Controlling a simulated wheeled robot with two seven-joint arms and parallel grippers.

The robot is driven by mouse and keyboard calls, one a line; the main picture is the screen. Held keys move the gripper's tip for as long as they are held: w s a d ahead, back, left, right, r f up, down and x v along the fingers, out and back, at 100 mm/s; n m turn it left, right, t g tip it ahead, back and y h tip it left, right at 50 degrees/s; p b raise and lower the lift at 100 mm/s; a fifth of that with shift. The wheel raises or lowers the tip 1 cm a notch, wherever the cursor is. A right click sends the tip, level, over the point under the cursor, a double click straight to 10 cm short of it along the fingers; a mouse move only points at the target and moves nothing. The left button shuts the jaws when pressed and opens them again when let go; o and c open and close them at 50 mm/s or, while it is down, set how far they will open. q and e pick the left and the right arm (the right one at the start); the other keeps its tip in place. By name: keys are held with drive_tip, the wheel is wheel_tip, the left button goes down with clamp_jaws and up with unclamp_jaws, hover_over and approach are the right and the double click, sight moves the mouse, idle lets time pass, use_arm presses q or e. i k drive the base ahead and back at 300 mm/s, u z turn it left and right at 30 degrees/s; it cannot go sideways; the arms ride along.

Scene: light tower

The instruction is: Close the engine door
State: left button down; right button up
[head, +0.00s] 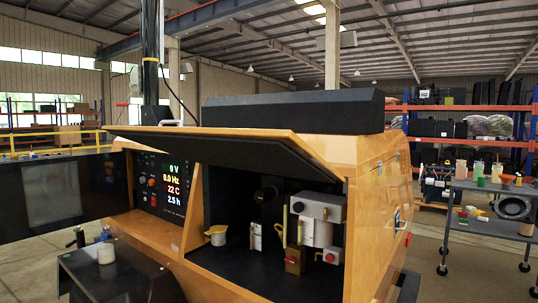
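The engine door (240,150) is a wide panel with an orange edge and a black underside. It stands raised and tilted outward above the engine bay, so the door is open. The engine bay (215,268) in the orange light tower body (378,195) is exposed. Inside are a grey engine part (318,207), a brown block (295,260), a white filter-like piece (255,235) and a yellow-capped cup (216,235). Neither of my grippers can be made out in the head view.
A dark panel with a window (52,192) stands open at the left, beside the lit control panel (160,185). A dark box (120,272) stands low in front.

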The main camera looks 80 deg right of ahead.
sight(281, 152)
drive_tip(key=z, duration=2.25)
drive_tip(key=i, duration=1)
